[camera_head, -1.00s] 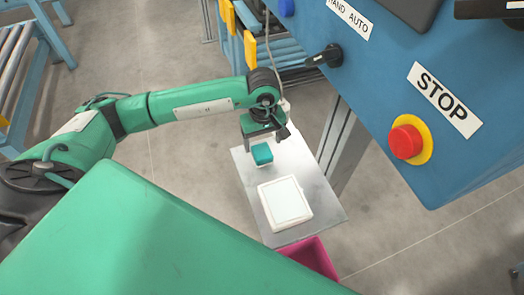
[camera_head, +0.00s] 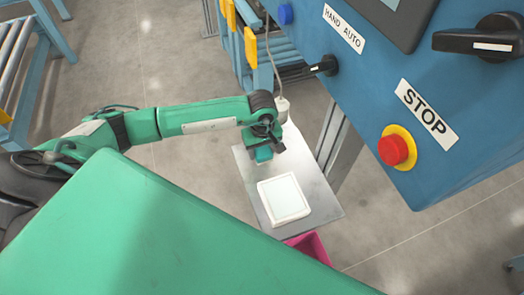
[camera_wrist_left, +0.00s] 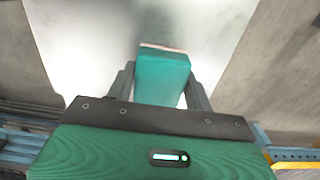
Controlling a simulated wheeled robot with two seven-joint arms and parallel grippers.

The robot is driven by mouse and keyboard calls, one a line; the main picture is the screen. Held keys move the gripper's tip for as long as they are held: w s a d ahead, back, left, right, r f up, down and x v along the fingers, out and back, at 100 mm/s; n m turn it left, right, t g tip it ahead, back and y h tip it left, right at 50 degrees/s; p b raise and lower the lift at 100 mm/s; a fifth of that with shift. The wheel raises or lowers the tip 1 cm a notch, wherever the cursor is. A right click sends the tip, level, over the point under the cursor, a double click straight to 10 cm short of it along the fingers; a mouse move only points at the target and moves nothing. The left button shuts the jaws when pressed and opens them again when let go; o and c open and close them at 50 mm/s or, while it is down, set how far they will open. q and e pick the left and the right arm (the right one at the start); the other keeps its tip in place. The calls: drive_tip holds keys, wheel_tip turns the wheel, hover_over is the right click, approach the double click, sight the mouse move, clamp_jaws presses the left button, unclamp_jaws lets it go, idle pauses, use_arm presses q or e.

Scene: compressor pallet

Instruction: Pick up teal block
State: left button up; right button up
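The teal block (camera_head: 264,154) is at the far part of a grey metal shelf (camera_head: 305,180), under my left gripper (camera_head: 262,152). In the left wrist view the teal block (camera_wrist_left: 162,78) fills the space between the two dark fingers of my left gripper (camera_wrist_left: 162,90). A finger lies against each side, and the gripper looks shut on the block. A pale, reddish edge shows at the block's far end. I cannot tell whether the block is clear of the shelf. My right gripper is not in view.
A white tray-like box (camera_head: 284,199) lies on the shelf, nearer than the block. A magenta bin (camera_head: 309,247) is below the shelf's near edge. A blue control panel with a red stop button (camera_head: 397,150) overhangs at the right. A grey post (camera_head: 334,135) stands beside the shelf.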

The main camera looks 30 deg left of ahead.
sight(262, 149)
use_arm(q)
drive_tip(key=c, duration=0.5)
wheel_tip(262, 149, up, 10)
drive_tip(key=b, duration=0.3)
drive_tip(key=shift+f, duration=0.25)
drive_tip(key=shift+r, duration=0.3)
drive_tip(key=shift+o, duration=0.9)
drive_tip(key=shift+c, duration=0.2)
